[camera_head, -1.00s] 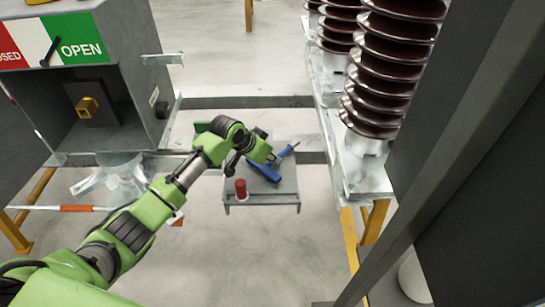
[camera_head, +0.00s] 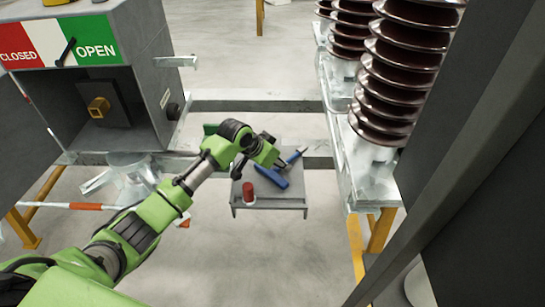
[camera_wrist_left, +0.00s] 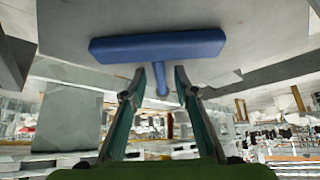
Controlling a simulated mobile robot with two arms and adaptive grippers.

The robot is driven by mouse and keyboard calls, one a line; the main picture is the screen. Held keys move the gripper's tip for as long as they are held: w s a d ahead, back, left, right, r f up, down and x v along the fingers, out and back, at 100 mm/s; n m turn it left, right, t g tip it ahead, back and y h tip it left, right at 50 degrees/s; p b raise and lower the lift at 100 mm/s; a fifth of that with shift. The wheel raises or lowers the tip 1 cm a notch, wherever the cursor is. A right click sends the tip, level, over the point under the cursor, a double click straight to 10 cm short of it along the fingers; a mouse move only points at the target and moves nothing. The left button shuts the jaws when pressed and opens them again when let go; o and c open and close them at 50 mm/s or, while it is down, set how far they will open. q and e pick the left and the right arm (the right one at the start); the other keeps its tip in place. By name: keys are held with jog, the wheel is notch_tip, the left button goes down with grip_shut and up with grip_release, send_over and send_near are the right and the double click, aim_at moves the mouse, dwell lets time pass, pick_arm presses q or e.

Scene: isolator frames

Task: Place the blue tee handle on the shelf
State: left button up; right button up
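The blue tee handle (camera_head: 271,177) lies on the small grey shelf (camera_head: 270,203) in the head view, beside my left gripper (camera_head: 277,164). In the left wrist view its crossbar (camera_wrist_left: 158,45) runs across the top, against the grey shelf surface. Its short stem (camera_wrist_left: 162,82) points back between the fingers. My left gripper (camera_wrist_left: 160,78) is open there, one finger on each side of the stem with gaps visible. My right gripper is not in view.
A red cylinder (camera_head: 248,191) with a pale base stands at the shelf's left. A blue-handled tool (camera_head: 294,158) lies at its back right. Brown ribbed insulators (camera_head: 390,90) stand to the right. An open grey box (camera_head: 148,90) with CLOSED and OPEN labels is at left.

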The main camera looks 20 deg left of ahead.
pick_arm(q)
jog(key=v, duration=1.1)
jog(key=shift+s+r, duration=0.15)
jog(key=shift+r, duration=0.05)
jog(key=shift+a, duration=0.1)
